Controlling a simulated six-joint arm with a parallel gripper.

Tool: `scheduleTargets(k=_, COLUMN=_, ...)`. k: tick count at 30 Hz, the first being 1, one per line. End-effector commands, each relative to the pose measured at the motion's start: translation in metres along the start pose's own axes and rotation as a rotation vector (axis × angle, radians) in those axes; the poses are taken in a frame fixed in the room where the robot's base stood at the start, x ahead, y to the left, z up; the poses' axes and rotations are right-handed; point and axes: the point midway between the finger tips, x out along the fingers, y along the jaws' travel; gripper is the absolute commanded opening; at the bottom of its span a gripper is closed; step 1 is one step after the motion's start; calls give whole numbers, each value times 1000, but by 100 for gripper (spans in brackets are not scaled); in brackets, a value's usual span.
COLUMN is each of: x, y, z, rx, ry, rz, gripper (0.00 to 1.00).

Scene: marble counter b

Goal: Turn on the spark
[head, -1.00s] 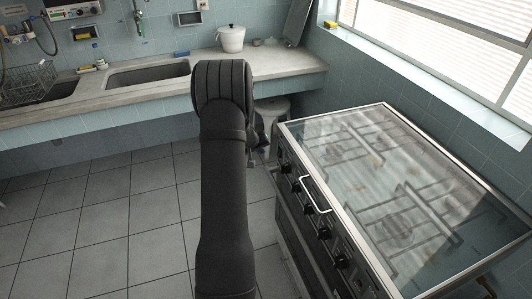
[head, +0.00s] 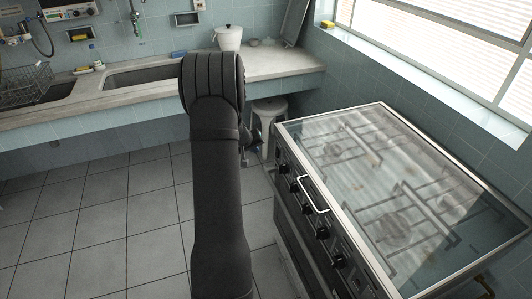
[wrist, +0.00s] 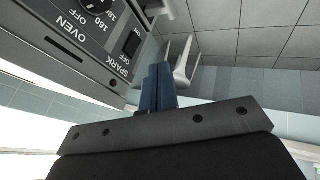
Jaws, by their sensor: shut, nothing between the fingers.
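The stove (head: 385,190) stands at the right in the head view, with a row of black knobs on its front panel. In the wrist view its control panel (wrist: 75,40) fills the upper left, rotated, with the words OVEN, SPARK and OFF readable. A small dark switch (wrist: 132,43) sits beside the SPARK label near the panel's end. My gripper (wrist: 158,80) has blue fingers pressed together and empty, just past the panel's end and apart from the switch. In the head view my gripper (head: 257,138) shows only partly beside my arm, left of the stove's far front corner.
A glass lid (head: 400,165) covers the burners, and a handle (head: 313,195) projects from the stove's front. A white stool (head: 271,112) stands behind my gripper under the counter (head: 275,65). The tiled floor (head: 90,235) at the left is clear.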

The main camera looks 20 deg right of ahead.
Motion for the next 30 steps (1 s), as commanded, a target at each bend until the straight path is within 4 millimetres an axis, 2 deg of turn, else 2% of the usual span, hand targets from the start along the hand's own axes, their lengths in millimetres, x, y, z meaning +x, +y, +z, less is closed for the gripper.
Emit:
scheduleTargets(k=4, x=3, y=0, z=0, rx=0, ry=-1, rz=0, gripper=0)
scheduleTargets(k=8, x=15, y=0, z=0, rx=1, ry=-2, rz=0, gripper=0)
scheduleTargets(k=24, x=104, y=0, z=1, rx=0, ry=-2, rz=0, gripper=0)
scheduleTargets(k=27, x=112, y=17, z=1, rx=5, ry=0, rz=1, gripper=0)
scheduleTargets(k=30, x=117, y=26, z=2, rx=3, ry=1, rz=-1, gripper=0)
